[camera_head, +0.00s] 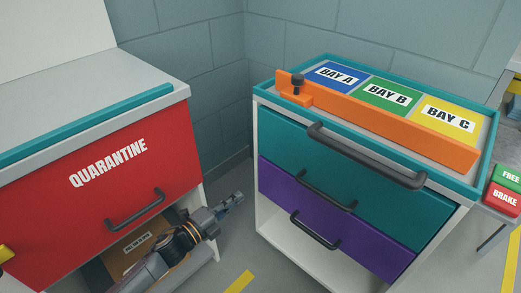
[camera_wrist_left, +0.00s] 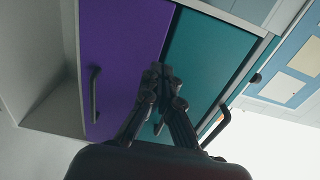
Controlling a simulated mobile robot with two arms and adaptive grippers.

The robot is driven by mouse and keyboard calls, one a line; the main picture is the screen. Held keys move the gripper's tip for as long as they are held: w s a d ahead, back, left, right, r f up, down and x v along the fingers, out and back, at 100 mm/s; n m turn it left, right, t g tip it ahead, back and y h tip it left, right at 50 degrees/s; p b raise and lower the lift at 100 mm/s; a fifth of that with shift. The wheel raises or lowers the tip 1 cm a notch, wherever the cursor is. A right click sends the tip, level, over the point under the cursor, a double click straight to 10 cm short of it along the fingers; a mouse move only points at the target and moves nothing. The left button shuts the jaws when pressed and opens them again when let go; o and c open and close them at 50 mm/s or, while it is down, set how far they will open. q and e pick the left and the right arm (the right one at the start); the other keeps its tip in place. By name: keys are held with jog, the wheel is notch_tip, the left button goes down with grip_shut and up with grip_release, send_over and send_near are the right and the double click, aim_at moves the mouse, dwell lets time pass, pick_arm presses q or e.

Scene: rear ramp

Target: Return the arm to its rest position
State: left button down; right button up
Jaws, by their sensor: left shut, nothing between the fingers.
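My left arm comes in from the bottom of the head view. Its gripper (camera_head: 232,200) is shut and empty, in the gap between the red quarantine cabinet and the drawer cart, low beside the cart. In the left wrist view the gripper's fingers (camera_wrist_left: 160,78) are together, with the cart's purple drawer (camera_wrist_left: 120,50) and teal drawer (camera_wrist_left: 212,55) behind them. I cannot tell from the views whether the fingers touch the cart. My right gripper is not in view.
The red quarantine drawer (camera_head: 90,190) with a dark handle (camera_head: 135,210) is at left, a brown box (camera_head: 135,245) below it. The cart's teal drawer (camera_head: 330,165) and purple drawer (camera_head: 335,220) appear shut. An orange bar (camera_head: 390,128) lies by the bay labels. FREE and BRAKE blocks (camera_head: 503,190) are at right.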

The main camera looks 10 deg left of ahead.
pick_arm(q)
jog(key=shift+s, duration=0.1)
